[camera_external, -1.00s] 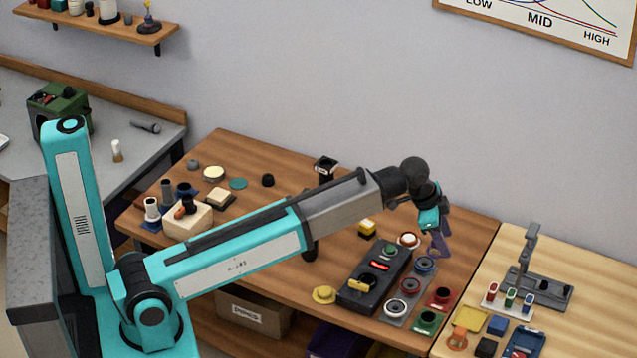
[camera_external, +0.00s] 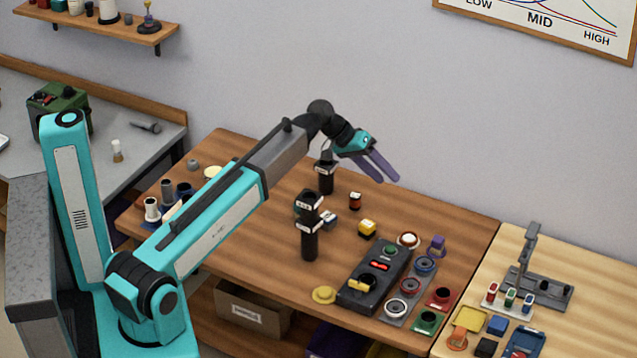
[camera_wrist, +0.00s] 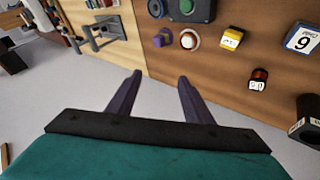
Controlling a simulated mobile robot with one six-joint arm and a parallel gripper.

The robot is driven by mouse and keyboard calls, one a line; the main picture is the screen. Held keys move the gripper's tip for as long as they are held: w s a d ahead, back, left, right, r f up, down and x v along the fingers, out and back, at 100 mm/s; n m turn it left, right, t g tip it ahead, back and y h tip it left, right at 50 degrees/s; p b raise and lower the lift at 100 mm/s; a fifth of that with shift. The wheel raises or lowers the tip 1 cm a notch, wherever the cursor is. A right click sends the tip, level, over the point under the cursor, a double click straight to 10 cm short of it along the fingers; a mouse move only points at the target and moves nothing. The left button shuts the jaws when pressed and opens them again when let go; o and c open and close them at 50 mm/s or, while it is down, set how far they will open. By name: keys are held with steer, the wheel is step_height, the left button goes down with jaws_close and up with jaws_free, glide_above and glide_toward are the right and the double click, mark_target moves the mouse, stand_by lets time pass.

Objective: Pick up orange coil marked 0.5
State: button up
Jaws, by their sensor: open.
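My gripper (camera_external: 389,178) is open and empty, raised above the back edge of the brown table; its two purple fingers also show apart in the wrist view (camera_wrist: 160,78). A small dark coil with an orange-red top and a white label (camera_external: 355,201) stands on the table, below and left of the fingers. It shows in the wrist view (camera_wrist: 259,77) to the right of the fingers; its label is too small to read surely. A yellow coil with a label (camera_external: 367,228) stands nearer the front and shows in the wrist view (camera_wrist: 231,38).
Black posts (camera_external: 326,178) stand left of the small coil. A black control box (camera_external: 375,278), a brown-white round part (camera_external: 408,240) and a purple part (camera_external: 438,245) stand to the right.

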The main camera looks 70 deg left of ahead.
mark_target(355, 203)
steer(key=s+a+f+n+t+b, duration=0.1)
steer(key=s+a+f+t+b, duration=0.15)
steer(key=s+a, duration=0.55)
steer(key=s+a+f+m+t+y+b, duration=0.1)
steer(key=s+a+f+m, duration=0.1)
steer(key=f, duration=0.2)
steer(key=s+a+f+m+t+y+b, duration=0.1)
steer(key=s+a+f+m+b, duration=0.1)
steer(key=f, duration=0.3)
steer(key=s+a+f+m+t+y+b, duration=0.1)
steer(key=s+a+f+m+b, duration=0.1)
steer(key=s+f+m, duration=0.1)
steer(key=shift+s+f+m+t, duration=0.15)
steer(key=shift+f+m+t, duration=0.2)
steer(key=shift+f, duration=0.35)
steer(key=shift+p+x, duration=1.15)
steer(key=shift+x, duration=3.15)
steer(key=shift+a, duration=0.15)
